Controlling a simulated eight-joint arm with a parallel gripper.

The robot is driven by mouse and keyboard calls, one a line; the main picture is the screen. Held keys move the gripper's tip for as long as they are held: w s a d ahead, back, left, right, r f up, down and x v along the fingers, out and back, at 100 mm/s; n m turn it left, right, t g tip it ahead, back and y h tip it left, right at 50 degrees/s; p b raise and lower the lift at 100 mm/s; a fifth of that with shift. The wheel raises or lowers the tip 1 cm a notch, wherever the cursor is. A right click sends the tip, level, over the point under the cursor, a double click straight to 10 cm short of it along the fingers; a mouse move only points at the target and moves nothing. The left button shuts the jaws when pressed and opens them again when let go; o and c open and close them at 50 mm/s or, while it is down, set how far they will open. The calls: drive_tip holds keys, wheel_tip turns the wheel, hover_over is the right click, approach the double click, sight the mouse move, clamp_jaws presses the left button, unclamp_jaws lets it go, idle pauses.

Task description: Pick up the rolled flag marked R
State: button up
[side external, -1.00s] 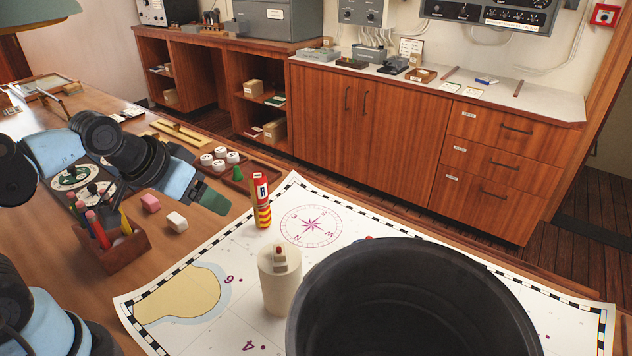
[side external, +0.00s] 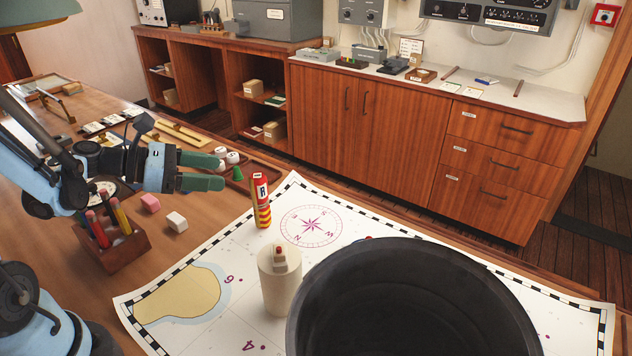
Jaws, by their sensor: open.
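The rolled flag marked R (side external: 262,202) stands upright on the chart (side external: 210,258), near its far left edge. It is red at the top with a white label and has red and yellow bands below. My gripper (side external: 222,173) is to the left of the flag and apart from it, with its green-tipped fingers pointing right. It is open with nothing seen between the fingers. The fingers overlap the view of the tray of white pieces.
A cream cylinder (side external: 280,290) stands in front of the flag, and a large black tub (side external: 410,300) fills the front right.

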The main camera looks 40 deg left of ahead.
sight(253, 175)
drive_tip(key=x, duration=1.1)
drive_tip(key=shift+w+d+f, duration=0.15)
drive_tip(key=shift+w+d, duration=0.05)
drive_tip(key=shift+w, duration=0.05)
clamp_jaws()
idle(0.3)
